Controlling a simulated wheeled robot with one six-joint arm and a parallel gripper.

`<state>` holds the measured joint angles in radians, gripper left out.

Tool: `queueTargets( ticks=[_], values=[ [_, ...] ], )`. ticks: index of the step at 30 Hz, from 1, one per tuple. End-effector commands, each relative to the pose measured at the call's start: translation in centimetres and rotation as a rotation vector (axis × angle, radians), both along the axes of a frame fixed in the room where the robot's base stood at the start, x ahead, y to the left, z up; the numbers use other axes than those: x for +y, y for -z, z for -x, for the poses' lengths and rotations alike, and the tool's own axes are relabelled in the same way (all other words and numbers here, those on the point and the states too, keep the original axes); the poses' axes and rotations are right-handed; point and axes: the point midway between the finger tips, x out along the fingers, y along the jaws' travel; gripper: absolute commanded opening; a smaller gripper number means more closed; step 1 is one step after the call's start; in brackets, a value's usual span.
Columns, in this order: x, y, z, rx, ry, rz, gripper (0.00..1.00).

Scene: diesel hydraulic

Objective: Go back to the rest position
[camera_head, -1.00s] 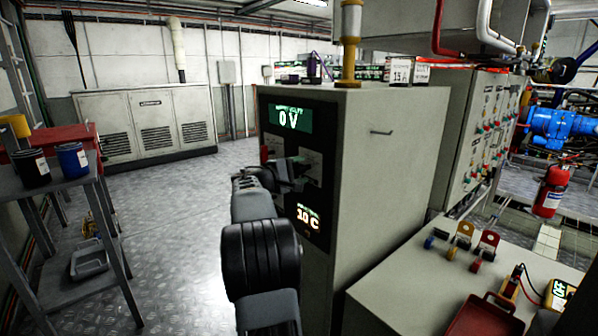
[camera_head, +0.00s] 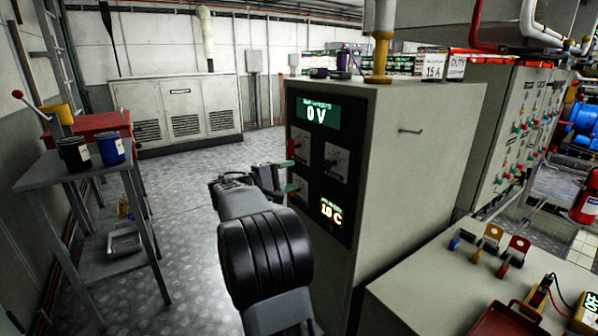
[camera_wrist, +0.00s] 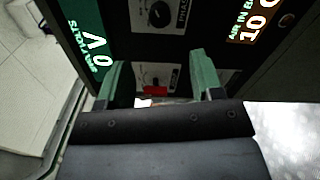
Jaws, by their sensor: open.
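My gripper (camera_head: 280,180) is open and empty in front of the control panel of the grey cabinet (camera_head: 420,150). In the wrist view its two green fingers (camera_wrist: 160,75) stand apart, with the panel's dials and a red part (camera_wrist: 155,91) seen between and beyond them. I cannot tell from these views how wide the gap to the panel is. My arm reaches forward from the bottom middle of the head view.
A grey shelf table (camera_head: 60,180) with dark and blue cans (camera_head: 111,148) stands at the left. A low bench (camera_head: 440,290) with coloured padlocks and a red tray (camera_head: 505,320) is at the lower right. A fire extinguisher (camera_head: 585,205) is at the right edge. The floor (camera_head: 185,200) behind is open.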

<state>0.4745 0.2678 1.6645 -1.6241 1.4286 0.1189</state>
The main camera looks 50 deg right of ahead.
Motion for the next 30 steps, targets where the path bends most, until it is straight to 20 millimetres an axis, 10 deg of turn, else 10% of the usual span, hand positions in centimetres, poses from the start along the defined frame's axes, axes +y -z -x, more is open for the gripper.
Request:
queueTargets(
  ticks=[23,30],
  values=[
    [0.7,-0.1,-0.2,-0.001,-0.001,-0.003,0.6],
    [4.6,-3.4,0.6,-0.083,-0.056,-0.195,0.6]
  ],
)
